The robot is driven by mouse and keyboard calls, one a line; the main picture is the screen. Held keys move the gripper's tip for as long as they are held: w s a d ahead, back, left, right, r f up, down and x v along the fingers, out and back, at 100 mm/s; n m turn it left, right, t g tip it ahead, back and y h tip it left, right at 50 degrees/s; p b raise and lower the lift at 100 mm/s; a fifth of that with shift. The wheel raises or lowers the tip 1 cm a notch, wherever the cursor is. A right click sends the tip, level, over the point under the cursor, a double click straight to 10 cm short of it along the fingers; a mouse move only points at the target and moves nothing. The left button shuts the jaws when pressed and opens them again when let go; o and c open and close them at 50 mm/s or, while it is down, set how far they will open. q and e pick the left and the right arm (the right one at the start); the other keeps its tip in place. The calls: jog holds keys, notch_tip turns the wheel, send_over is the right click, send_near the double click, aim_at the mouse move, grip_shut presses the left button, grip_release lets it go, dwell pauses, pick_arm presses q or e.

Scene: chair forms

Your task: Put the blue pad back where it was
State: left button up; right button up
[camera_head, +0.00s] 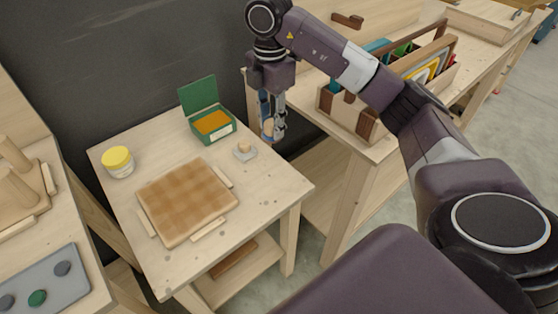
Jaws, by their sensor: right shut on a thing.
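My right gripper (272,130) points down above the back right part of the small wooden table (266,190). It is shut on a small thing. A narrow blue piece (264,104) shows at its fingers, which looks like the blue pad; a tan patch shows lower down, and the fingers hide most of the held thing. An open green box (209,136) with an orange pad inside stands to the left, lid up. A small grey block with a wooden knob (244,149) is below and left of the gripper. My left gripper is not in view.
A checked wooden board (187,203) and a yellow-lidded jar (118,162) occupy the table. A wooden rack (351,120) with coloured flat items stands on the right bench. A grey tray (60,288) with round pieces is lower left. The table's front right corner is clear.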

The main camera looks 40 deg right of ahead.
notch_tip(320, 180, down, 13)
jog(key=shift+w+f, duration=0.1)
notch_tip(320, 180, down, 3)
jog(key=shift+f+p, duration=0.2)
jog(key=shift+p, duration=0.2)
jog(key=shift+f, duration=0.3)
jog(key=shift+f, duration=0.2)
jog(key=o, duration=1)
